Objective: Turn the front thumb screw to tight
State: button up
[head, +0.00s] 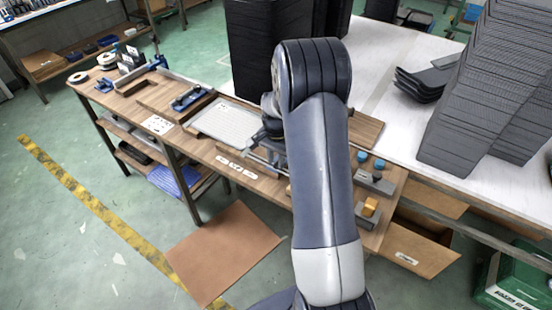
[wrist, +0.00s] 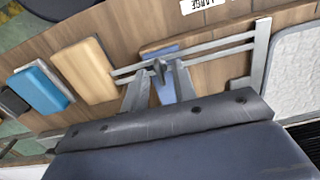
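In the wrist view, my gripper (wrist: 164,70) points down at a grey railed fixture (wrist: 212,52). Its two grey fingers stand apart, with a blue strip (wrist: 166,80) showing in the gap. A small dark piece (wrist: 158,69), possibly the front thumb screw, lies between the fingertips, nearer the left one. I cannot tell whether either finger touches it, nor how far it is turned. In the head view, my arm hides most of the gripper and the fixture; grey rails (head: 258,160) show just left of it.
A pale panel (head: 222,122) lies left of the fixture, its corner also in the wrist view (wrist: 297,72). Yellow (wrist: 88,70) and blue (wrist: 40,88) blocks stand on the other side. Black stacked trays (head: 470,110) fill the white table behind.

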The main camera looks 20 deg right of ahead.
aim_at(276, 162)
notch_tip(276, 162, up, 11)
jog(key=shift+b, duration=0.3)
jog(key=shift+f, duration=0.15)
notch_tip(276, 162, down, 10)
jog(key=shift+f+p, duration=0.25)
jog(key=shift+p, duration=0.1)
jog(key=shift+f, duration=0.1)
jog(key=shift+n+p, duration=0.5)
jog(key=shift+n, duration=0.4)
jog(key=shift+f, duration=0.1)
